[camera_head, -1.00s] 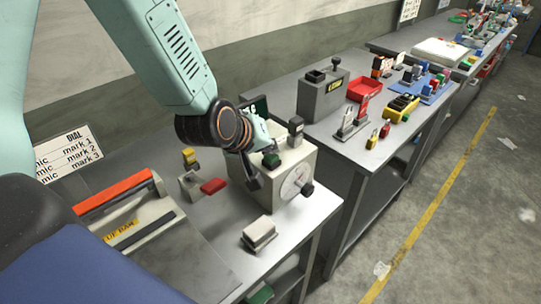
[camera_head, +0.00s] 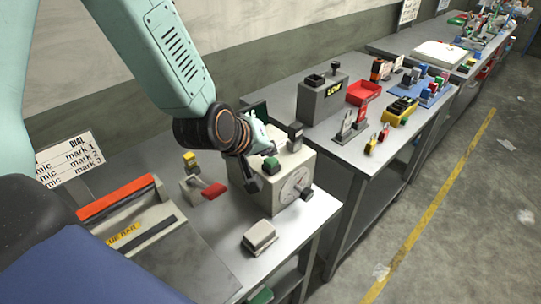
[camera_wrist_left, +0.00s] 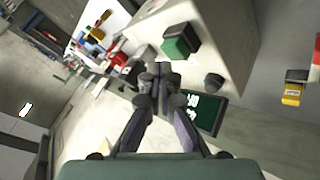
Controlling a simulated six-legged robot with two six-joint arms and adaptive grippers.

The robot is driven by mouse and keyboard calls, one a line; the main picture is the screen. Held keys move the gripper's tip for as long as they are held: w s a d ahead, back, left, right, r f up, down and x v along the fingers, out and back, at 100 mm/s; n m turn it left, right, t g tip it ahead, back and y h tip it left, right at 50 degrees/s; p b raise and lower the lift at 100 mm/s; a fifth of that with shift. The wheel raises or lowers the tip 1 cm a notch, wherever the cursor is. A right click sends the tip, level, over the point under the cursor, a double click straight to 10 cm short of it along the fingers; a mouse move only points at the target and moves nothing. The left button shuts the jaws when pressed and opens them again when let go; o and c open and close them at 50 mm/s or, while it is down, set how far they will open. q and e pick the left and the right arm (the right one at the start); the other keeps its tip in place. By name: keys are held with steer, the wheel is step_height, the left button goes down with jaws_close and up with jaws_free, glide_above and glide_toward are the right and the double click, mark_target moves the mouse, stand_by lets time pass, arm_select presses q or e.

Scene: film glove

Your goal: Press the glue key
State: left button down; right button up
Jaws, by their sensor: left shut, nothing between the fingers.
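A pale grey box (camera_head: 285,185) with a round dial (camera_head: 296,183) on its front stands on the near metal table. On its top are a green key (camera_head: 270,165) and a dark grey upright part (camera_head: 295,134). I cannot read a label saying which is the glue key. My left gripper (camera_head: 252,180) is at the box's left top edge, partly hidden by its own wrist. In the left wrist view the fingertips (camera_wrist_left: 152,75) are together and empty, beside the green key (camera_wrist_left: 180,41) and apart from it in the picture. A dark knob (camera_wrist_left: 213,82) shows nearby. My right gripper is out of view.
A lever with a red handle (camera_head: 214,191) and yellow block (camera_head: 190,159) stands left of the box. A small pale block (camera_head: 259,236) lies in front. A dark screen (camera_wrist_left: 206,113) is close by. A second table (camera_head: 345,155) holds a grey box (camera_head: 322,98) and red tray (camera_head: 363,92).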

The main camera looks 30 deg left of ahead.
mark_target(269, 163)
arm_select(q)
step_height(269, 163, up, 6)
steer(key=p, duration=0.5)
steer(key=shift+p, duration=0.3)
steer(key=shift+f, duration=0.1)
stand_by(2.0)
